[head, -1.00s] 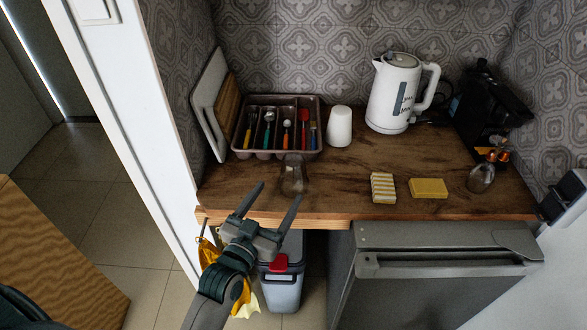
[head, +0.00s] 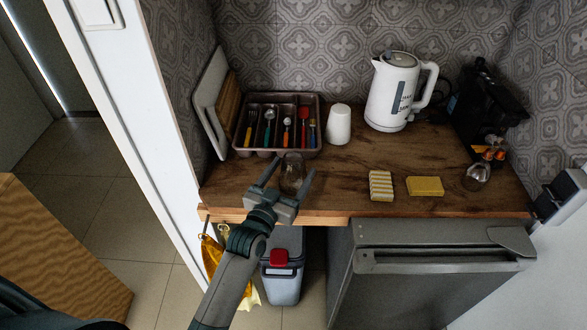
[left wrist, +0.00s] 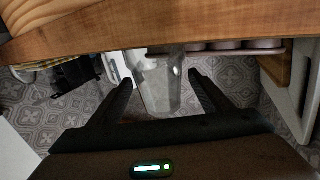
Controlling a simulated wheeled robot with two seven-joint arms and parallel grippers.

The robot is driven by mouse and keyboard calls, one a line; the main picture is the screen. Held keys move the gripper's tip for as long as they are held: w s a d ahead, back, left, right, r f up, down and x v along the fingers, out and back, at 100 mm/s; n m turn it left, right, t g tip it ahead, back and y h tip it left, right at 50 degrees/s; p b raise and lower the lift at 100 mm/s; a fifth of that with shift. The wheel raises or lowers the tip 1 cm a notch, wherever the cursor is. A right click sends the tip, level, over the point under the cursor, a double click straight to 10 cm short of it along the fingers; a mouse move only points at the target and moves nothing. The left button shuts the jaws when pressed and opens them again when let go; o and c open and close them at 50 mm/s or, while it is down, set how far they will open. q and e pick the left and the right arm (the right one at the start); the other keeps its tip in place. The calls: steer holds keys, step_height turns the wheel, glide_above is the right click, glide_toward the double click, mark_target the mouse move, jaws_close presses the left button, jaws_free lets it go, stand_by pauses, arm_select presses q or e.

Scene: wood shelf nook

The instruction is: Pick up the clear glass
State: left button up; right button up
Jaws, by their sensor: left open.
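The clear glass (head: 293,168) stands on the wooden counter (head: 345,180) near its front edge, just in front of the cutlery tray. My left gripper (head: 290,173) is open, with one finger on each side of the glass in the head view. In the left wrist view the glass (left wrist: 162,88) shows between the two spread fingertips (left wrist: 162,80). I cannot tell whether either finger touches it. My right gripper is not in view.
A striped sponge (head: 381,186) and yellow sponge (head: 425,186) lie to the right. A black machine (head: 487,112) is far right. A bin (head: 284,279) stands below.

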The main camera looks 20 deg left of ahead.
arm_select(q)
steer(key=shift+w+d+r+p, duration=0.1)
steer(key=shift+w+r+p, duration=0.1)
steer(key=shift+w+p, duration=0.25)
steer(key=w+p, duration=0.1)
steer(key=w, duration=0.2)
steer(key=shift+d, duration=0.2)
steer(key=shift+w+f, duration=0.15)
steer(key=shift+w, duration=0.5)
steer(key=shift+c, duration=0.6)
steer(key=c, duration=1.3)
steer(key=shift+r+p, duration=0.2)
steer(key=shift+p, duration=0.15)
